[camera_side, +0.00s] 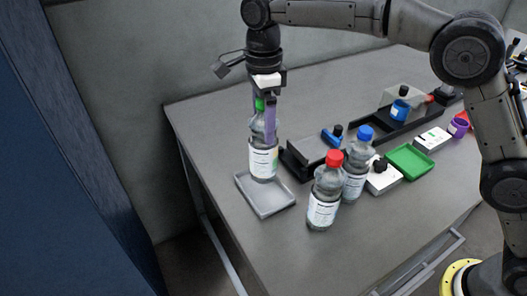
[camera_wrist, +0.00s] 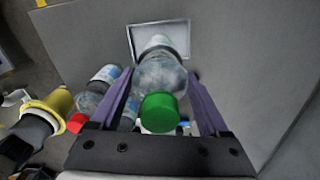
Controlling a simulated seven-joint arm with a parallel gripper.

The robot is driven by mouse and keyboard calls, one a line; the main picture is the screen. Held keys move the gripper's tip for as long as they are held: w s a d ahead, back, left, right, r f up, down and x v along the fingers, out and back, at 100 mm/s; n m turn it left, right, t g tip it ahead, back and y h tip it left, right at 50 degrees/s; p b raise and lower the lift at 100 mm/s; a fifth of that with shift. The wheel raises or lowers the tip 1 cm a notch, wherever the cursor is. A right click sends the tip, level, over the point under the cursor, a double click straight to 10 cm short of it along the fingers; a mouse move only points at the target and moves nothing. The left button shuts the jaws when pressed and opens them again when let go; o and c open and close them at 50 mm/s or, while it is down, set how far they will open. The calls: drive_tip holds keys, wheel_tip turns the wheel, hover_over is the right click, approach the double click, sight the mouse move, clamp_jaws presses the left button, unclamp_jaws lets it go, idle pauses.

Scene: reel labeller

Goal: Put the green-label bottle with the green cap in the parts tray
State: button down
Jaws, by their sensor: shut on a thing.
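The green-capped bottle (camera_side: 263,158) is clear with a white label that shows some green. It is upright in my gripper (camera_side: 264,112), whose purple fingers are shut on it near the neck. In the side view the bottle's base overlaps the back part of the grey parts tray (camera_side: 268,208); I cannot tell whether it touches the tray floor. In the wrist view the green cap (camera_wrist: 159,112) is between the fingers (camera_wrist: 163,95), and the grey tray (camera_wrist: 131,42) shows beyond the bottle's base. The tray holds nothing else that I can see.
A red-capped bottle (camera_side: 325,192) and a blue-capped bottle (camera_side: 355,163) stand right of the tray. The table's left edge is close to the grey tray.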

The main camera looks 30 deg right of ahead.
sight(263, 142)
drive_tip(key=shift+f, duration=2.8)
unclamp_jaws()
drive_tip(key=shift+f, duration=0.1)
wheel_tip(263, 142, up, 11)
drive_tip(key=shift+r, duration=0.65)
